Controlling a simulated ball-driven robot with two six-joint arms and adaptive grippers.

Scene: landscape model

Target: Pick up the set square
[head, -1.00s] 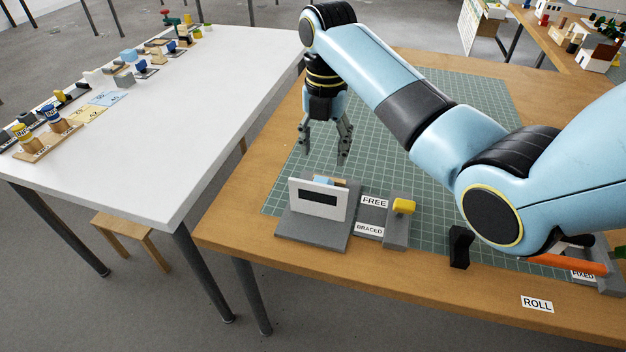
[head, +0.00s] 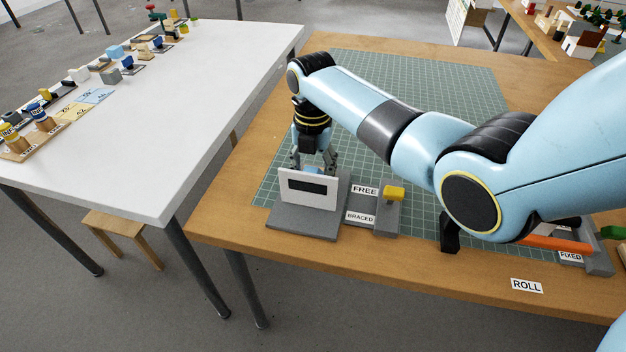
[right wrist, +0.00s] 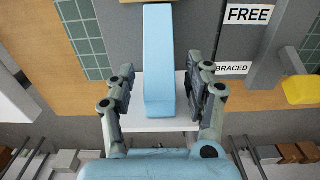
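A light blue, bar-shaped piece, which seems to be the set square, stands between my fingers in the right wrist view (right wrist: 158,50). In the head view a small part of it (head: 314,170) shows behind the white panel; the rest is hidden. My right gripper (head: 313,163) points down behind the panel. In the right wrist view the right gripper (right wrist: 161,80) is open, one finger on each side of the blue piece, with gaps on both sides. My left gripper is not in view.
The white panel (head: 290,199) with a dark slot stands on a grey base (head: 293,222) close in front of the gripper. Beside it are FREE (head: 365,191) and BRACED (head: 360,217) labels and a yellow knob (head: 394,193). The green mat (head: 420,75) behind is largely clear.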

